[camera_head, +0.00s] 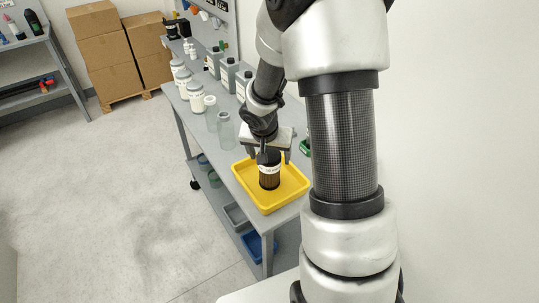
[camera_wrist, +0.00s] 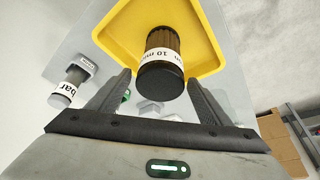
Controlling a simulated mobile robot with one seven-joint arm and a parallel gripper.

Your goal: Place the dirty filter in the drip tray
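The dirty filter (camera_head: 269,178), a brown pleated cylinder with a black cap and white label, stands upright in the yellow drip tray (camera_head: 287,203). In the wrist view the filter (camera_wrist: 162,60) shows cap toward me, with the yellow tray (camera_wrist: 125,45) around its far end. My gripper (camera_head: 269,156) is above the tray, close over the filter's cap. Its two fingers (camera_wrist: 160,80) are spread wider than the filter, with visible gaps on both sides, so it is open. Whether a fingertip touches the cap cannot be told.
The grey bench (camera_head: 203,135) carries several white jars (camera_head: 195,96), clear jars (camera_head: 225,130) and grey-green bottles (camera_head: 228,73) behind the tray. Bins, including a blue one (camera_head: 258,247), sit on the lower shelf. Cardboard boxes (camera_head: 104,50) stand at the back left. The floor at left is clear.

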